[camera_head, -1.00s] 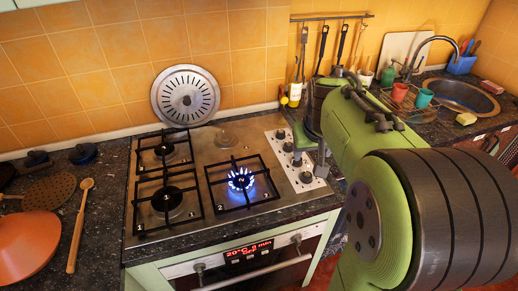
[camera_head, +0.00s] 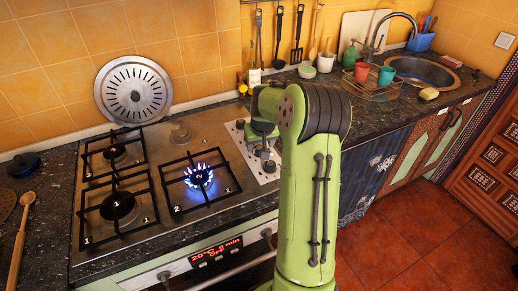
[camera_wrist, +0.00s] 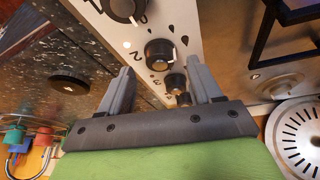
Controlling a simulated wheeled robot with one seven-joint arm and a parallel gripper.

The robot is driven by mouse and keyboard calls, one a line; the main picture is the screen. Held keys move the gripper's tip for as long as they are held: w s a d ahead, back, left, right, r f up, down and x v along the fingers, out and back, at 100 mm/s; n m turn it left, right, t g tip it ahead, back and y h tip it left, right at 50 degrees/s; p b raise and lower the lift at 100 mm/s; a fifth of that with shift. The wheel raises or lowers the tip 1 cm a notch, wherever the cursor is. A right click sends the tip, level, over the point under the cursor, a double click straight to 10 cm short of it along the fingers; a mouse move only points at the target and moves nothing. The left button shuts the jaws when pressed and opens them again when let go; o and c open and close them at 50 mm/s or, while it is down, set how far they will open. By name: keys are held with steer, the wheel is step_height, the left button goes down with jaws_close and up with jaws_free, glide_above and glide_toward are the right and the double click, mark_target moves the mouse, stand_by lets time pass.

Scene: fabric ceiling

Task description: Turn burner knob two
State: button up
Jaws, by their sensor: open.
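In the wrist view, a round black knob (camera_wrist: 160,52) with a light pointer mark sits on the metal control strip, with a printed "2" beside it. It lies beyond and between my spread fingertips, with no visible contact. My gripper (camera_wrist: 163,80) is open and empty, its two grey fingers pointing at the knob row. In the head view, my gripper (camera_head: 262,150) is over the knob strip at the right of the cooktop, and my arm hides most of the knobs. The burner (camera_head: 199,178) by the printed "2" burns with a blue flame.
Another knob (camera_wrist: 125,8) and a smaller one (camera_wrist: 176,83) stand close along the same strip. Black pot grates (camera_head: 118,208) cover the hob to the left. A metal disc (camera_head: 133,89) leans on the wall. Cups (camera_head: 361,72) and a sink (camera_head: 420,70) are to the right.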

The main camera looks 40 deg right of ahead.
mark_target(258, 147)
steer(key=x, duration=0.3)
steer(key=c, duration=1)
steer(key=shift+c, duration=0.2)
steer(key=shift+m, duration=0.3)
steer(key=m+g+h, duration=0.1)
steer(key=m, duration=0.2)
steer(key=shift+w+a+m, duration=0.1)
steer(key=shift+a+m, duration=0.05)
steer(key=shift+m, duration=0.15)
steer(key=m+g, duration=0.1)
steer(key=m, duration=0.3)
steer(key=shift+w+r+m+g+h, duration=0.1)
steer(key=shift+w+m+g+h, duration=0.05)
steer(key=shift+m+g+h, duration=0.2)
steer(key=m+g+p, duration=0.2)
steer(key=m, duration=0.2)
steer(key=shift+w, duration=0.1)
steer(key=shift+w+m+g+p, duration=0.1)
steer(key=shift+m+g+p, duration=0.55)
steer(key=shift+m+p, duration=1)
steer(key=shift+m+b, duration=0.35)
steer(key=shift+m, duration=0.25)
